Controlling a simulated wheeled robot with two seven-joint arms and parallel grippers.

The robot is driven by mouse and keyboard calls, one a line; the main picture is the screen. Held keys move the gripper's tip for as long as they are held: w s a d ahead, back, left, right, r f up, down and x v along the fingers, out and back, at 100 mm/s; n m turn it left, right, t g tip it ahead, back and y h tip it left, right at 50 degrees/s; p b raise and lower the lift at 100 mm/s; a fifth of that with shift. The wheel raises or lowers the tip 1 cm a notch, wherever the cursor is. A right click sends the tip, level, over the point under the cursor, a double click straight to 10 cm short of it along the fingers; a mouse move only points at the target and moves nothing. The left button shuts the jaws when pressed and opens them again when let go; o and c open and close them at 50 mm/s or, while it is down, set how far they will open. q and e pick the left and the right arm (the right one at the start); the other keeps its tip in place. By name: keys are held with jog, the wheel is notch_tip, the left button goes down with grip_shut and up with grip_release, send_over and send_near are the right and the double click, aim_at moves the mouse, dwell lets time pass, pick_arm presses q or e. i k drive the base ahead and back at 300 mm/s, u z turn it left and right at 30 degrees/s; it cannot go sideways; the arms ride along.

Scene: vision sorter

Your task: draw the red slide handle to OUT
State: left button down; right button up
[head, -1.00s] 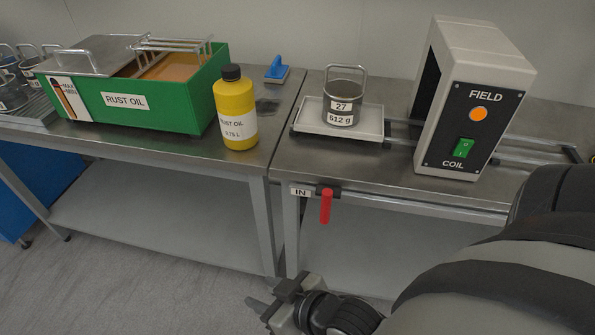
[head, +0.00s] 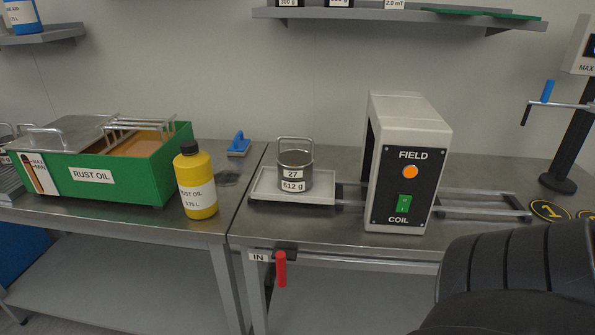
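The red slide handle (head: 281,268) hangs below the front edge of the right-hand steel table, right beside the IN label (head: 258,257). An OUT label is not visible. The slide tray (head: 262,190) stands on the table to the left of the field coil (head: 409,165) and bears a grey weight pot (head: 294,172) marked 27 and 612 g. The coil has an orange lamp and a green switch. One dark arm of mine fills the lower right corner and hides the table's front edge there. Neither gripper is in view.
A yellow rust oil bottle (head: 196,183) and a green rust oil box (head: 120,183) stand on the left table. A blue-handled block (head: 238,146) lies behind them. Rails (head: 480,206) run right of the coil. A stand with a crank (head: 560,150) is at far right.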

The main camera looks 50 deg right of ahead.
aim_at(281, 255)
jog(key=k, duration=0.4)
jog(key=z, duration=0.8)
jog(key=i, duration=0.45)
jog(key=u, duration=0.05)
